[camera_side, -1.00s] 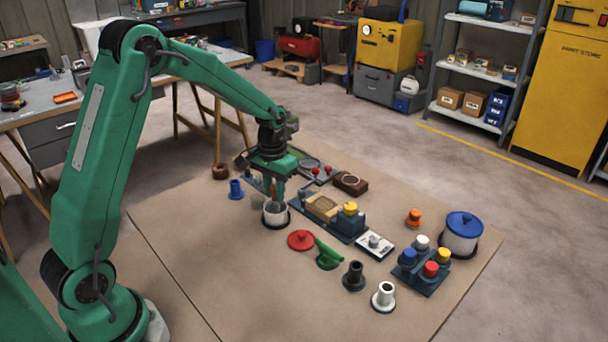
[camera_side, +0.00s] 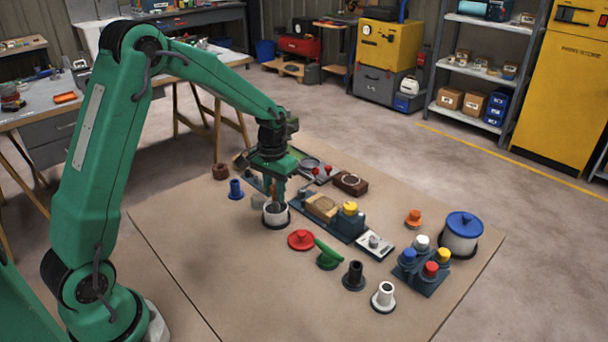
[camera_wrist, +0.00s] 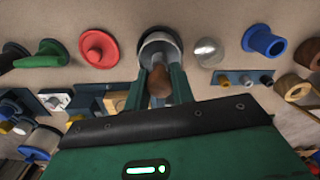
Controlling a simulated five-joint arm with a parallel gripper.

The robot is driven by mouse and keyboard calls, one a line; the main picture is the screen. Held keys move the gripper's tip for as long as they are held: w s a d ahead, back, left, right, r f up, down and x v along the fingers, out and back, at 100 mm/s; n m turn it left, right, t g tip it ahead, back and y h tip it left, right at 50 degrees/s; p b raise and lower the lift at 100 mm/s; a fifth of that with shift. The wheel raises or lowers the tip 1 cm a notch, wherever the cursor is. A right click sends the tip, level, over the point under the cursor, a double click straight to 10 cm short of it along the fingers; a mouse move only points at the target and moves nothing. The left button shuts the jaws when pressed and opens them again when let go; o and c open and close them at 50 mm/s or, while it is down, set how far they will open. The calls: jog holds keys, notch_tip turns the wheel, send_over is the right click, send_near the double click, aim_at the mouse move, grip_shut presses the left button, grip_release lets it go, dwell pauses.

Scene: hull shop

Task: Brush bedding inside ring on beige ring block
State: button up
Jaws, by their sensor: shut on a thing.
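My gripper (camera_side: 277,202) is shut on a brush with a brown rounded handle (camera_wrist: 159,82). Its fingers reach down at the mouth of a pale pot with a dark base rim (camera_side: 276,219). The pot also shows in the wrist view (camera_wrist: 160,42), just beyond the fingers. The beige ring block (camera_side: 321,207) sits on a dark blue base to the right of the pot. In the wrist view the block (camera_wrist: 115,101) is partly covered by my gripper.
A red disc with a knob (camera_side: 301,240) and a green handled piece (camera_side: 327,256) lie in front of the pot. A blue flanged piece (camera_side: 236,189) stands to its left. A brown ring block (camera_side: 350,184) is behind. The front left of the board is clear.

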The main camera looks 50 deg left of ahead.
aim_at(274, 187)
jog(key=shift+r, duration=3.45)
jog(key=s+d+r+m, duration=0.2)
jog(key=s+d+r, duration=0.3)
jog(key=d, duration=0.4)
jog(key=w+f, duration=0.2)
jog(key=w, duration=0.6)
jog(key=w+d+f, duration=0.1)
jog(key=w, duration=0.7)
jog(key=shift+w+f, duration=0.25)
jog(key=shift+f, duration=0.15)
jog(key=shift+d, duration=0.1)
